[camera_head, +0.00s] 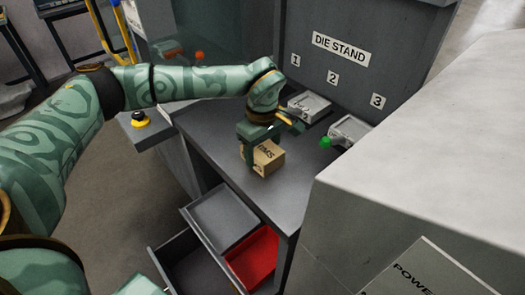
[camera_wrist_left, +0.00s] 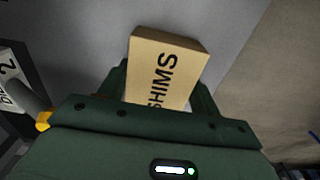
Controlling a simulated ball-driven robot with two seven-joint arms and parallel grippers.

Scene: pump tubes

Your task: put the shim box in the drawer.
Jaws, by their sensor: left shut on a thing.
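The shim box (camera_head: 267,157) is a small tan carton with dark lettering, on or just above the grey bench top; I cannot tell which. My left gripper (camera_head: 249,150) is shut on it, coming down from above and behind. In the left wrist view the shim box (camera_wrist_left: 167,62) reads "SHIMS" and sits between the two green fingers (camera_wrist_left: 160,90). My right gripper is not in view.
The die stand (camera_head: 345,50) rises behind the bench, with grey blocks (camera_head: 308,106) near numbers 1 and 3. A green knob (camera_head: 325,142) sticks out beside the right block. A large grey cabinet (camera_head: 430,140) closes off the right. A yellow and black button (camera_head: 140,118) is at the left.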

